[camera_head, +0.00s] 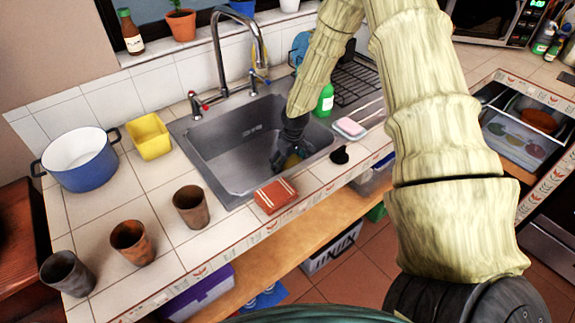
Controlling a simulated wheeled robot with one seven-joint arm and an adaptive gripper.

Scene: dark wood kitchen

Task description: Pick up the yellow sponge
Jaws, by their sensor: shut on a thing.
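My gripper (283,158) reaches down into the steel sink (220,150) near its right side. It is shut on the yellow sponge (292,161), of which only a small yellow patch shows between and beside the dark fingers. The rest of the sponge is hidden by the gripper. I cannot tell whether the sponge touches the sink floor.
A tall faucet (220,60) stands behind the sink. A red-brown block (275,195) lies at the sink's front edge. Brown cups (190,206), a blue pot (80,160) and a yellow container (149,137) stand left. A green bottle (325,101) and a pink-and-white sponge (349,128) are right.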

